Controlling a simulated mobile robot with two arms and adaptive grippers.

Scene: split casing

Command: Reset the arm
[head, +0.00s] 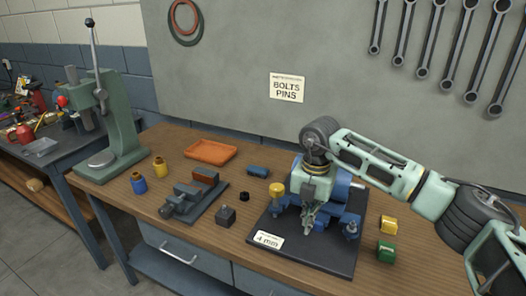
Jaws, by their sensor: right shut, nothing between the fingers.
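My right arm comes in from the right side of the head view. My right gripper (310,217) points down over the dark mat with the 4 mm label (268,240), in front of a blue fixture (343,192). Its fingers are close together with nothing seen between them. Whether the fingertips touch the fixture or the mat cannot be told. The gripper hides the middle of the fixture. My left gripper is not in view.
A green arbor press (118,130) stands at the bench's left. Yellow (389,225) and green (386,251) blocks sit right.

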